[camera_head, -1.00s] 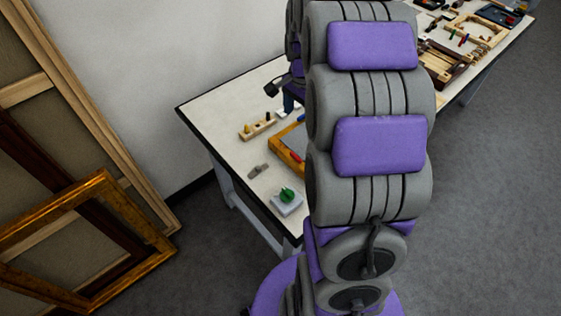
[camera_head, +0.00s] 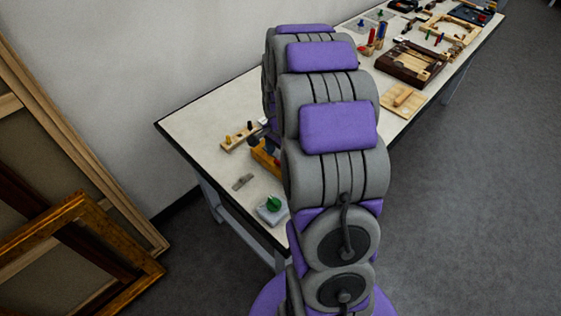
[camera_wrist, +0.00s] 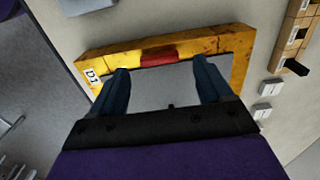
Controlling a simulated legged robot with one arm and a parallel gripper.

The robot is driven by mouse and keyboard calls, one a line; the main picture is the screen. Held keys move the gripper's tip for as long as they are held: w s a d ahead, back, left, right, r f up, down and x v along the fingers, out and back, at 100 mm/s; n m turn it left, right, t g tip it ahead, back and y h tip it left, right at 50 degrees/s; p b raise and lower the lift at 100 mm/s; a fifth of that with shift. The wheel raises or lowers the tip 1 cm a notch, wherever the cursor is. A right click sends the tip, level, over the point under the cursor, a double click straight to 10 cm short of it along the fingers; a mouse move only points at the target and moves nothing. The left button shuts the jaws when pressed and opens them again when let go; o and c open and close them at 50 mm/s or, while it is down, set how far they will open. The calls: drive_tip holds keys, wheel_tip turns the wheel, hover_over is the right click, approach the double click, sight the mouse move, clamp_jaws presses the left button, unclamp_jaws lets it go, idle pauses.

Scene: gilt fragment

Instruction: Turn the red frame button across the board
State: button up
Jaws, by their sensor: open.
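In the wrist view a worn yellow-gilt frame (camera_wrist: 205,45) with a "D1" label at its left corner surrounds a grey board (camera_wrist: 165,90). The red button (camera_wrist: 160,57) sits on the frame's far bar, reaching its inner edge, with its length along the bar. My gripper (camera_wrist: 161,68) is open, its two dark blue fingers spread over the board, one to each side of the red button. I cannot tell whether the fingers touch anything. In the head view only a corner of the frame (camera_head: 264,158) shows; my arm hides the red button and most of my gripper.
A wooden block with pegs (camera_head: 240,138), a grey piece (camera_head: 242,182) and a green knob on a pale block (camera_head: 273,205) lie around the frame on the white table (camera_head: 200,115). A dark wooden tray (camera_head: 410,62) and several other items stand farther right. The table's far-left part is clear.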

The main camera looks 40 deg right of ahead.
sight(280, 165)
drive_tip(key=shift+a+f, duration=0.1)
drive_tip(key=shift+f, duration=1.2)
drive_tip(key=c, duration=1)
